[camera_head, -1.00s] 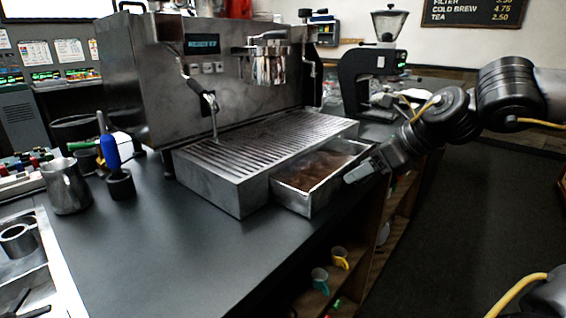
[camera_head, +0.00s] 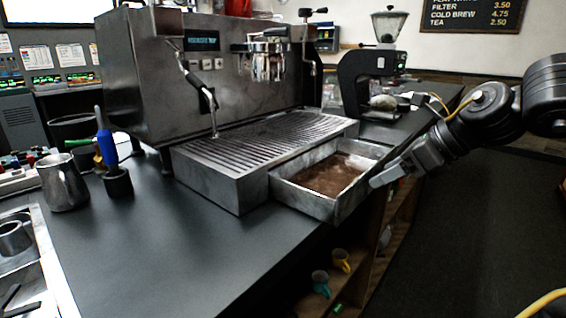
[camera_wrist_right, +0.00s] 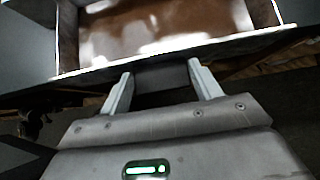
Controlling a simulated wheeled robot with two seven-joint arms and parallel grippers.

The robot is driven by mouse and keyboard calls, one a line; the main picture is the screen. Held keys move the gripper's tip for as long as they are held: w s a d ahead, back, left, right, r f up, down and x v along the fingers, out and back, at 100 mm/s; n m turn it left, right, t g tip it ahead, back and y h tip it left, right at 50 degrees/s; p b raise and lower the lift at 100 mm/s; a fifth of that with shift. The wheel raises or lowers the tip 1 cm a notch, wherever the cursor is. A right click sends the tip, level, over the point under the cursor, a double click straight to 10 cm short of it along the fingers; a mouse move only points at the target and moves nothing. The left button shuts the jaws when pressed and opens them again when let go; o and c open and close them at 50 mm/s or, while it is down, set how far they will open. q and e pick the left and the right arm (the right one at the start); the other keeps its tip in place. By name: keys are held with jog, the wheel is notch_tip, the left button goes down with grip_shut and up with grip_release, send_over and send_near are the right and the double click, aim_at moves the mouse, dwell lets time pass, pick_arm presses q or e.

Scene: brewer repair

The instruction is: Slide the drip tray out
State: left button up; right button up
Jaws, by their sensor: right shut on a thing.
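The drip tray (camera_head: 322,205) is a metal drawer with brown liquid or grounds inside. It sticks out of the front of the espresso machine's slatted base (camera_head: 217,180), over the counter edge. In the right wrist view the tray's front wall (camera_wrist_right: 165,60) runs across the top. My right gripper (camera_head: 378,180) is at the tray's front, and its two fingers (camera_wrist_right: 160,85) are shut on the tray's front, with the gripped part mostly hidden between them. My left gripper is not in view.
The espresso machine (camera_head: 160,80) stands on the dark counter (camera_head: 200,250). A steel pitcher (camera_head: 63,185) and a blue-handled tool (camera_head: 106,145) stand at the left. Cups (camera_head: 341,260) sit on the shelf below.

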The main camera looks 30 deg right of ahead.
jog(key=shift+s, duration=0.2)
jog(key=shift+s+d, duration=0.1)
jog(key=shift+s, duration=0.05)
jog(key=shift+s+d+b, duration=0.25)
jog(key=shift+s+b, duration=0.3)
jog(key=shift+s, duration=0.35)
jog(key=o, duration=1.3)
jog(key=p+v, duration=0.1)
jog(key=v, duration=0.9)
jog(key=shift+s+d+r, duration=0.15)
jog(key=shift+s+r, duration=0.1)
